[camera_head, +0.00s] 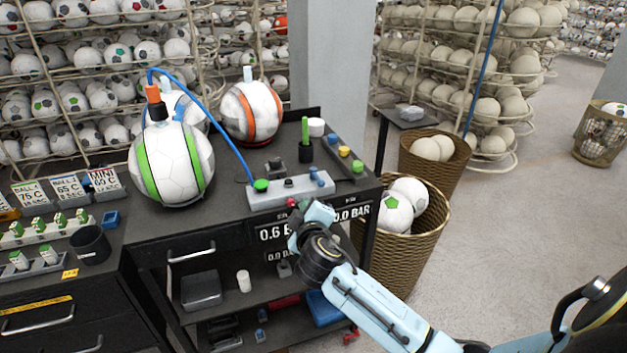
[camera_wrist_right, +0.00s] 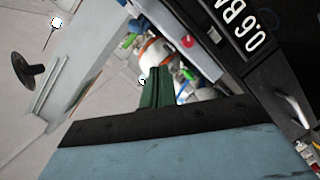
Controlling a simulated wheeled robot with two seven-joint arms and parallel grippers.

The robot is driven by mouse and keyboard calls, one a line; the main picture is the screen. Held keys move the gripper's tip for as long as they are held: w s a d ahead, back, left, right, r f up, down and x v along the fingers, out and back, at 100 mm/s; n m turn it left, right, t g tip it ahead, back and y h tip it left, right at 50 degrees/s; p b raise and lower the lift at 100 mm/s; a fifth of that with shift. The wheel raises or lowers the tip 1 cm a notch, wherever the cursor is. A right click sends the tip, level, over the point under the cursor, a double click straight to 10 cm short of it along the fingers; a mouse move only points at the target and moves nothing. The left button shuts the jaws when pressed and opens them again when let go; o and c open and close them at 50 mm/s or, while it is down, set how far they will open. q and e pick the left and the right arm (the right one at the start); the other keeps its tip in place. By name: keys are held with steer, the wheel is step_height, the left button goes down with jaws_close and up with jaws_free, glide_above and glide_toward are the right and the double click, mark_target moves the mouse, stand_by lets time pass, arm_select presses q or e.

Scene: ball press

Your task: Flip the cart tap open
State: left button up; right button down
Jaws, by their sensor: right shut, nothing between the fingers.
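The black cart (camera_head: 215,220) stands at centre left. On its top a grey valve block (camera_head: 275,194) carries a green fitting (camera_head: 261,185) with a blue hose and small blue fittings (camera_head: 318,175). A small red knob (camera_head: 291,203) shows at the block's front edge; it also shows in the wrist view (camera_wrist_right: 187,41). I cannot tell which part is the tap or how it is turned. My right gripper (camera_head: 305,218) is at the cart's front edge, beside the red knob, partly covering the pressure labels. Its green fingers (camera_wrist_right: 156,88) are shut and empty. My left gripper is out of view.
A white ball with green stripes (camera_head: 172,160) sits on the cart, linked to the blue hose. A wicker basket of balls (camera_head: 405,240) stands close right of the cart. A cup with a green-handled tool (camera_head: 305,150) stands behind the block. Open floor (camera_head: 510,230) lies right.

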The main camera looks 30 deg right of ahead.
mark_target(317, 177)
step_height(317, 177, up, 3)
steer(key=shift+d+r+h, duration=0.1)
steer(key=shift+h, duration=0.2)
steer(key=shift+w, duration=0.15)
steer(key=shift+w+d+f+p, duration=0.15)
steer(key=shift+w+d+f, duration=0.45)
steer(key=shift+w+d, duration=0.7)
steer(key=shift+w+d+f+p, duration=0.1)
steer(key=shift+w+d+f, duration=0.5)
steer(key=shift+w+d, duration=0.65)
steer(key=shift+w+d+f+p, duration=0.15)
steer(key=shift+w+d+f, duration=0.45)
steer(key=shift+w+d, duration=0.7)
